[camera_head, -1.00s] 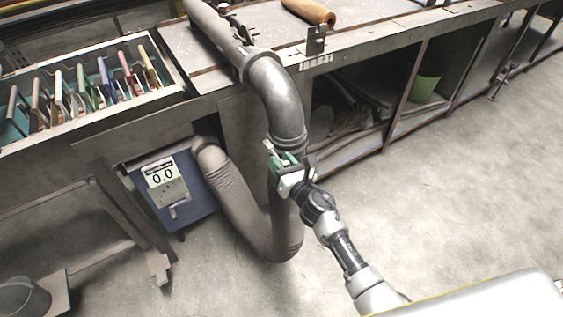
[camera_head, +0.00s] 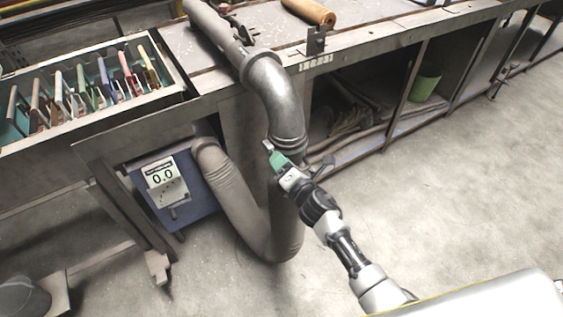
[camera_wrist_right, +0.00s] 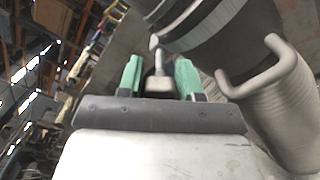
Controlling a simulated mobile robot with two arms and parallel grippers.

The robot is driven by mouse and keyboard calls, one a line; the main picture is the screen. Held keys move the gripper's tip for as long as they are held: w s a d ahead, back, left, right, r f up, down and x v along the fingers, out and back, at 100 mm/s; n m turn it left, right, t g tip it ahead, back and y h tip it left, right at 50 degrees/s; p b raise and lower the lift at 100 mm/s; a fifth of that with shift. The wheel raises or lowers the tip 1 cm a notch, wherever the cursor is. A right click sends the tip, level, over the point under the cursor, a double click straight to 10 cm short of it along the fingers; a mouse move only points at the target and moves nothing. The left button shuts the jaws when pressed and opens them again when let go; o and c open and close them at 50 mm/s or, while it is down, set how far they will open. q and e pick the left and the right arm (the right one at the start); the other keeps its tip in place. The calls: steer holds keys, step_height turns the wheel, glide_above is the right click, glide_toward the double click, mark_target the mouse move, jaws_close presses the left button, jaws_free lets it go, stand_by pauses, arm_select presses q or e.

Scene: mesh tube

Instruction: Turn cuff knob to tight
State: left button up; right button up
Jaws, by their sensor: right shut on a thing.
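The grey metal elbow duct (camera_head: 277,92) comes down over the bench edge. At its lower end is a banded cuff (camera_head: 289,144), above the mesh tube (camera_head: 243,208) that loops down and back up to a blue box. My right gripper (camera_head: 276,160) is at the front of the cuff. In the right wrist view its green fingertips (camera_wrist_right: 159,80) stand on both sides of a small grey knob (camera_wrist_right: 159,82), and the gripper is shut on it. The knob is hidden behind the gripper in the head view. My left gripper is out of view.
A rack of coloured-handled tools (camera_head: 95,85) is on the left bench. A shelf (camera_head: 345,150) is open behind the duct. The floor (camera_head: 450,210) to the right is clear.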

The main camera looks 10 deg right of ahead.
steer(key=m, duration=0.4)
steer(key=shift+m, duration=0.4)
steer(key=m+p, duration=0.1)
steer(key=m, duration=0.4)
steer(key=m+p, duration=0.1)
steer(key=m, duration=0.4)
steer(key=shift+m, duration=0.4)
steer(key=m+p, duration=0.1)
steer(key=m, duration=0.9)
steer(key=shift+f+m, duration=0.1)
steer(key=shift+m, duration=0.3)
steer(key=m, duration=0.4)
steer(key=shift+m+b, duration=0.3)
steer(key=shift+b, duration=0.05)
steer(key=m+b, duration=0.1)
steer(key=m, duration=0.3)
steer(key=shift+f, duration=0.1)
steer(key=shift+m+b, duration=0.5)
steer(key=shift+m, duration=1.1)
